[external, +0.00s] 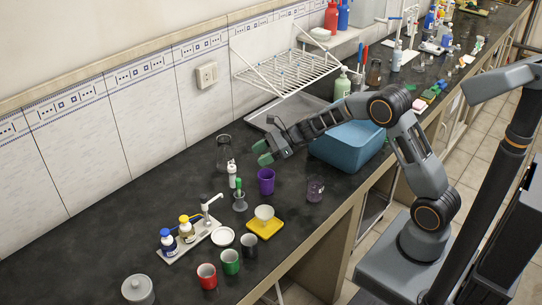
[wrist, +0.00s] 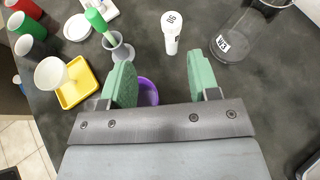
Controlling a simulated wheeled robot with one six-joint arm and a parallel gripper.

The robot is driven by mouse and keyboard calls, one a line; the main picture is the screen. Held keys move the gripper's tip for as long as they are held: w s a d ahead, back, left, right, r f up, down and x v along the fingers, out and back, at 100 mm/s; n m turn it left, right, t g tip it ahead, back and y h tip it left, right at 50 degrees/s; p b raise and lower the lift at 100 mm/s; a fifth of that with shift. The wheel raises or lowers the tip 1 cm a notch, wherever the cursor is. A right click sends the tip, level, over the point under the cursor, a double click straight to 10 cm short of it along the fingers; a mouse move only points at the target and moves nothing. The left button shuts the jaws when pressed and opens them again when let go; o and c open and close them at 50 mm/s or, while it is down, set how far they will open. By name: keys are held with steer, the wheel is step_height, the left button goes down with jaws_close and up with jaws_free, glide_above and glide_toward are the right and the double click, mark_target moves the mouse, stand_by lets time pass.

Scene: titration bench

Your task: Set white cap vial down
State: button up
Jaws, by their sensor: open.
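The white cap vial (external: 232,176) stands upright on the dark bench, beside the clear flask. In the wrist view the vial (wrist: 172,36) lies ahead of and between my two green fingers, with a label on its white top. My gripper (external: 263,153) is above the bench, to the right of the vial in the external view. In the wrist view my gripper (wrist: 162,72) has its fingers wide apart with nothing held between them. The vial is clear of both fingers.
A glass flask (wrist: 232,42) stands right of the vial. A purple cup (external: 266,182) sits below my gripper. A grey holder with a green-handled tool (external: 239,203), a yellow tray (external: 276,228) and a blue tub (external: 340,150) are near. Bench left of the flask is clear.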

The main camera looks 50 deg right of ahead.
steer(key=s+d+r+n+g+h, duration=0.1)
steer(key=s+r+n+g+h, duration=0.1)
steer(key=s+r+n, duration=0.35)
steer(key=s+r+n+g+h, duration=0.2)
steer(key=s+n, duration=0.5)
steer(key=s, duration=0.4)
steer(key=s+d+n+h, duration=0.3)
steer(key=s+d+n, duration=0.1)
steer(key=s, duration=0.3)
steer(key=s+d+n+t+h, duration=0.1)
steer(key=s+d+n+h, duration=0.3)
steer(key=s+n, duration=0.3)
steer(key=shift+s+d+r, duration=0.15)
steer(key=shift+s+d, duration=0.5)
steer(key=shift+s, duration=0.15)
